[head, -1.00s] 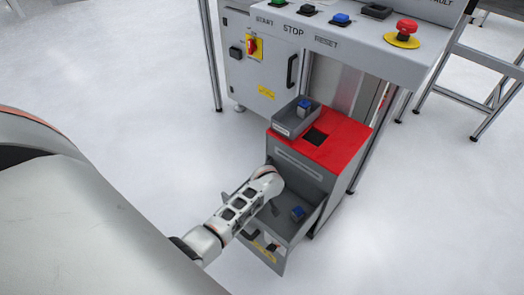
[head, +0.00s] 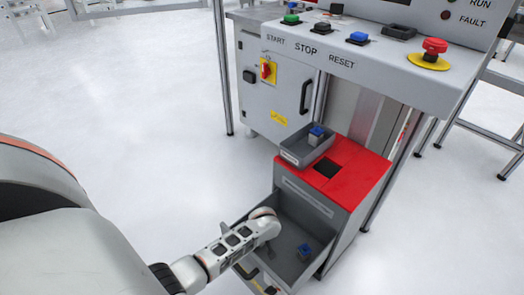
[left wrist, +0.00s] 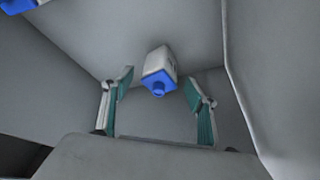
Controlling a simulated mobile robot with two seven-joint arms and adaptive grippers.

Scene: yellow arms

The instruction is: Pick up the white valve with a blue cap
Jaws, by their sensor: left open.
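A white valve with a blue cap (left wrist: 158,72) lies in the left wrist view, beyond and between the two fingers of my left gripper (left wrist: 158,87). The gripper is open, with its teal-padded fingers apart. In the head view my left arm reaches into the open grey drawer (head: 285,205), and its fingers are hidden there. A blue-capped valve (head: 305,252) shows on the drawer floor, right of my arm. Part of another blue cap (left wrist: 18,5) shows at the wrist view's upper left corner. I cannot tell which of these the head view shows. My right gripper is not in view.
Grey drawer walls (left wrist: 240,80) stand close around the gripper. A grey bin (head: 297,154) with another blue-capped valve (head: 316,134) sits on the red cabinet top (head: 352,172). The button console (head: 400,75) stands above and behind.

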